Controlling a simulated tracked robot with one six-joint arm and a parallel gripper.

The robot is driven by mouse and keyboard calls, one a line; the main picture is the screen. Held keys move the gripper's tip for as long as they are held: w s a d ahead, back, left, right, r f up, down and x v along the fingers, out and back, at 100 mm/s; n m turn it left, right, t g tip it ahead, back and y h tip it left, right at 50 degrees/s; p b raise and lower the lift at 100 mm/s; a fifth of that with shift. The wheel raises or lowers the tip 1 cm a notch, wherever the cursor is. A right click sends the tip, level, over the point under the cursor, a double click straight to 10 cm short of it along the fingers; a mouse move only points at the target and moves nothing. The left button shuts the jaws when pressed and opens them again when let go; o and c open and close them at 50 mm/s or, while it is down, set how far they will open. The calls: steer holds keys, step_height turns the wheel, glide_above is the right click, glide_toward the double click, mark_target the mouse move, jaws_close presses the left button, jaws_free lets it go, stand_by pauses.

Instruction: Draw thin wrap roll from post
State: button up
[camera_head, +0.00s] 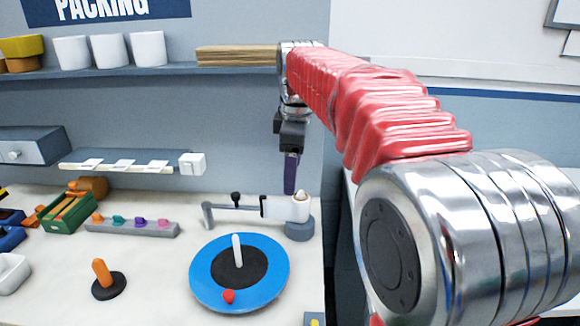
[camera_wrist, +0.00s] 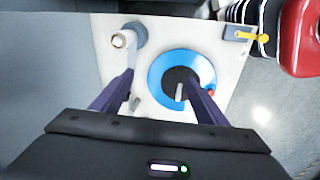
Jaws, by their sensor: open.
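A blue turntable (camera_head: 205,280) with an upright white peg and red knob lies in front. An orange peg (camera_head: 102,272), a green box (camera_head: 68,212) and a wall shelf (camera_head: 230,69) stand left. The bench ends right of the roll.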

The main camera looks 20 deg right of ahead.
steer(key=w+d+f+n+g, duration=0.1)
steer(key=w+d+f+n, duration=0.15)
steer(key=w, duration=0.25)
steer(key=w+d+f+n, duration=0.1)
steer(key=w+d+n, duration=0.15)
steer(key=w, duration=0.25)
steer(key=n+g, duration=0.1)
steer(key=n, duration=0.4)
glide_toward(300, 205)
steer(key=w+r, duration=0.1)
steer(key=w+d, duration=0.1)
steer(key=w, duration=0.1)
steer(key=shift+d+r, duration=0.15)
steer(key=shift+r, duration=0.2)
steer(key=shift+f, duration=0.1)
step_height(300, 205, down, 14)
steer(key=shift+r, duration=0.1)
steer(key=c, duration=1.2)
